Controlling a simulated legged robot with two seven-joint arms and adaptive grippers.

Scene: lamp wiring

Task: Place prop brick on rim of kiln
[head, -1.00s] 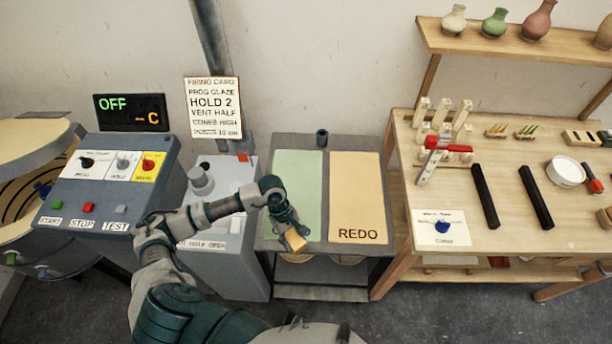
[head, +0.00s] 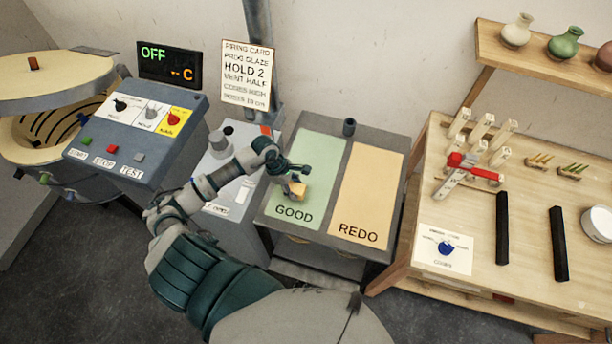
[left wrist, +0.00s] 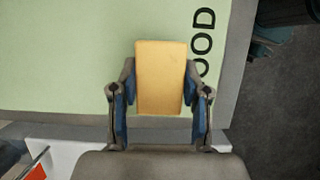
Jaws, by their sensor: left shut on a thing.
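My left gripper (head: 294,186) is shut on the prop brick (head: 297,191), a small yellow-tan block, above the green GOOD area of the cart. In the left wrist view the brick (left wrist: 161,78) sits between the two blue-padded fingers of the left gripper (left wrist: 158,105), with green surface behind it. The kiln (head: 40,128) stands at the far left of the head view, its round lid (head: 55,82) raised. Part of its pale rim (head: 22,150) and dark coiled inside show; the control box hides the rest. My right gripper is not in view.
The kiln control box (head: 140,135) stands between my left arm and the kiln. A grey cabinet (head: 228,205) and a post with a firing card (head: 248,75) are beside the cart (head: 262,222). A wooden workbench (head: 480,225) with cone holders and black bars is at the right.

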